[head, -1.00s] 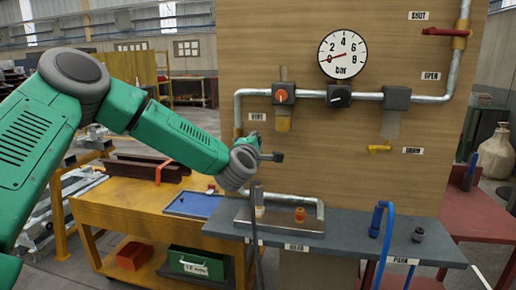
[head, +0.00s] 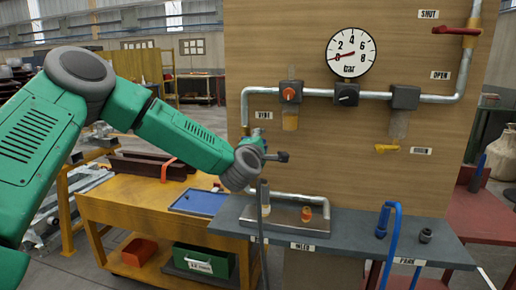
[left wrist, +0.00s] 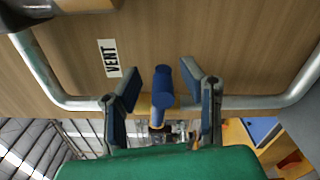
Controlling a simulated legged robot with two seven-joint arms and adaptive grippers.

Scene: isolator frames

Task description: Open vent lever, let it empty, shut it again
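The vent lever (left wrist: 163,88) shows in the left wrist view as a blue handle below the VENT label (left wrist: 109,58). My left gripper (left wrist: 165,92) is open, with one finger on each side of the handle and gaps visible between. In the head view my left gripper (head: 277,157) is at the vent pipe's lower left, below the VENT label (head: 264,115), and hides the lever. The pressure gauge (head: 350,52) has its red needle near 0. My right gripper is not in view.
A red lever (head: 456,31) is at SHUT, upper right, and a yellow drain lever (head: 387,149) sits lower. The grey shelf (head: 350,235) below holds a metal tray (head: 285,217) and a blue hose (head: 397,225). A yellow cart (head: 130,210) stands to the left.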

